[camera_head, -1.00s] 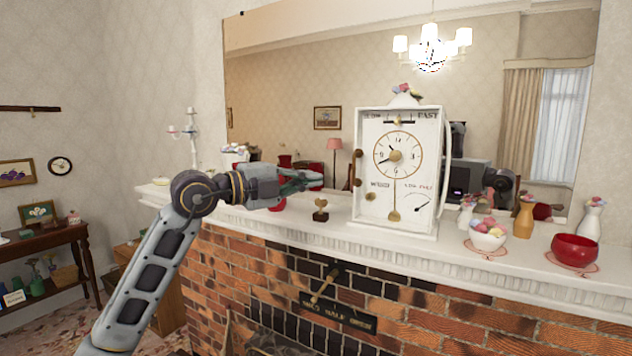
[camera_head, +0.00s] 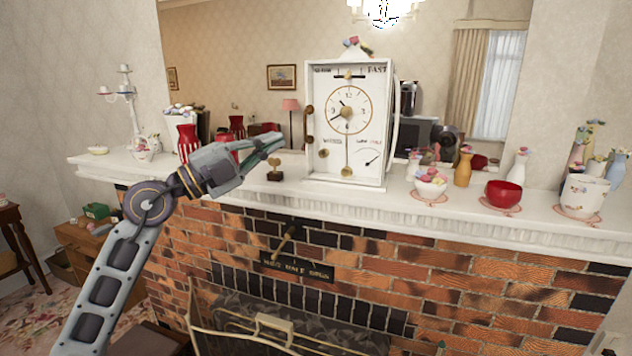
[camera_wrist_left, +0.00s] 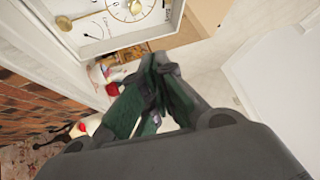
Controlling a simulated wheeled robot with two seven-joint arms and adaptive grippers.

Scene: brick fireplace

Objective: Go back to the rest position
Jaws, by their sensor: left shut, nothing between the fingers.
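My left gripper (camera_head: 268,146) is in front of the mantelpiece (camera_head: 330,196), to the left of the white clock (camera_head: 348,125). Its dark green fingers are together with nothing between them. They also show closed in the left wrist view (camera_wrist_left: 158,85), with the lower part of the clock (camera_wrist_left: 105,20) beyond them. The gripper is apart from the clock. A small dark ornament (camera_head: 274,172) stands on the mantel just below the fingertips in the head view. My right gripper is not in view.
To the right of the clock stand an egg bowl (camera_head: 430,183), an orange vase (camera_head: 463,168), a red bowl (camera_head: 503,194) and a white pot (camera_head: 584,195). A red striped vase (camera_head: 187,142) is at the left. A fire screen (camera_head: 275,328) stands before the brick fireplace.

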